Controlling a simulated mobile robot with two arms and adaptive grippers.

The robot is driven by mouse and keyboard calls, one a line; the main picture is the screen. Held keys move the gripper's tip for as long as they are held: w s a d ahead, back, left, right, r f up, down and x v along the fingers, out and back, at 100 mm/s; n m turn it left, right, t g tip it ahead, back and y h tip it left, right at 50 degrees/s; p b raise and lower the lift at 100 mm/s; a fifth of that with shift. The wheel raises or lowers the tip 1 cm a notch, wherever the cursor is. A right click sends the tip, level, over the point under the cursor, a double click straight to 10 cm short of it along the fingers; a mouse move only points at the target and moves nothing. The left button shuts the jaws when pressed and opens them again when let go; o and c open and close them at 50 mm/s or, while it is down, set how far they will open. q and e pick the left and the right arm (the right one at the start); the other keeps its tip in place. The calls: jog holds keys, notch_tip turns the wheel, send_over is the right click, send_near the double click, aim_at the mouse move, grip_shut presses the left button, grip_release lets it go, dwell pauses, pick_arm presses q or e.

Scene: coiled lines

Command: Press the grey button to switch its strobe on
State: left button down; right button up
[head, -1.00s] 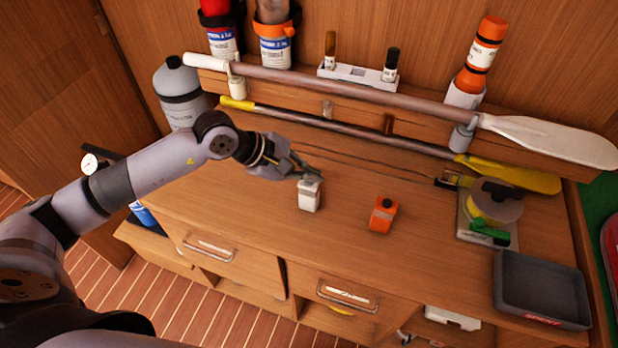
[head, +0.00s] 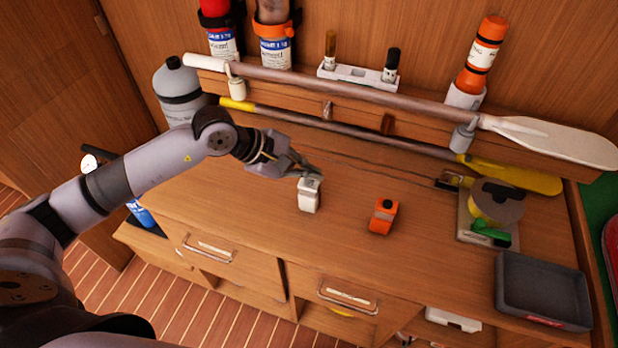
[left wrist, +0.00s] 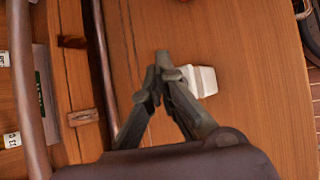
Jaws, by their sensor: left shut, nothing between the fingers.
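A small white strobe (head: 308,199) stands on the wooden worktop, near its middle. It also shows in the left wrist view (left wrist: 207,82), just beyond my fingers. My left gripper (head: 317,175) is shut and empty, with its fingertips at the top of the white strobe. The fingers partly cover the strobe's top, so I cannot clearly make out its grey button or tell whether they touch it. In the left wrist view the fingertips (left wrist: 165,62) meet beside the strobe. An orange strobe (head: 381,220) with a dark button (head: 387,204) stands to the right. My right gripper is not in view.
A long oar (head: 370,97) and a yellow-ended paddle (head: 510,175) lie along the back. A reel (head: 495,203) and a grey tray (head: 543,290) sit at the right. A grey bottle (head: 178,88) stands at back left. The worktop around the white strobe is clear.

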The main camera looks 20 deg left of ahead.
aim_at(309, 183)
pick_arm(q)
notch_tip(309, 183, up, 6)
jog(key=p, duration=0.2)
jog(key=shift+p, duration=0.35)
dwell(0.3)
